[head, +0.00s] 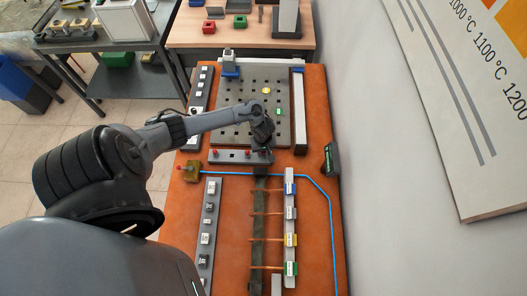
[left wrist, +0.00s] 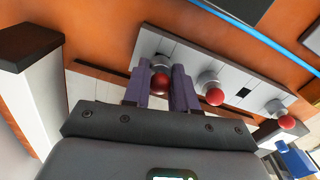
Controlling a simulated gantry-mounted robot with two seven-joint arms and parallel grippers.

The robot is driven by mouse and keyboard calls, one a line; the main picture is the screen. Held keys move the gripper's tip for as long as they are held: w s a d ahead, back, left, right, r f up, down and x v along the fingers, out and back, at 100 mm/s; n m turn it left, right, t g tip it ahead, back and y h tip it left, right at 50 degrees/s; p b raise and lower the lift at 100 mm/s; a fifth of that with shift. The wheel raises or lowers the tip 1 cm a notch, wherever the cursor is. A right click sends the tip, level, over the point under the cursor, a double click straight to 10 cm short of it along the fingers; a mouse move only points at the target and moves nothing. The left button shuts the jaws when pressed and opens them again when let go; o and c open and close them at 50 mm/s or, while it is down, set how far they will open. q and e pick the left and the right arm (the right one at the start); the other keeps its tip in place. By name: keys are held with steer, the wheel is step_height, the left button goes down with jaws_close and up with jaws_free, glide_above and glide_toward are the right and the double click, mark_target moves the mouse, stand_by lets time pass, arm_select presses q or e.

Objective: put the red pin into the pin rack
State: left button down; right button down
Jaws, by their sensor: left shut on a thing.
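The pin rack (head: 228,158) is a low grey bar near the front edge of the perforated plate, with red-topped pins standing along it. In the left wrist view the rack (left wrist: 190,63) runs diagonally and has a dark slot between two pins. My left gripper (head: 262,153) is over the right part of the rack. Its two purple fingers (left wrist: 164,88) are shut on a red pin (left wrist: 160,83), whose round head shows between them. Another red-headed pin (left wrist: 215,96) and a third (left wrist: 287,122) stand apart from the fingers. I cannot tell whether the held pin is seated. My right gripper is not in view.
The perforated plate (head: 235,108) lies beyond the rack, with a blue-based block (head: 230,70) at its far end. A brass block with a red knob (head: 190,172) and a blue tube (head: 270,174) are nearer.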

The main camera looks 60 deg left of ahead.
arm_select(q)
steer(key=shift+f, duration=0.45)
stand_by(0.3)
steer(key=c, duration=0.8)
jaws_free()
steer(key=shift+r+p, duration=0.3)
step_height(320, 180, up, 10)
steer(key=p, duration=0.3)
steer(key=shift+s+r, duration=0.1)
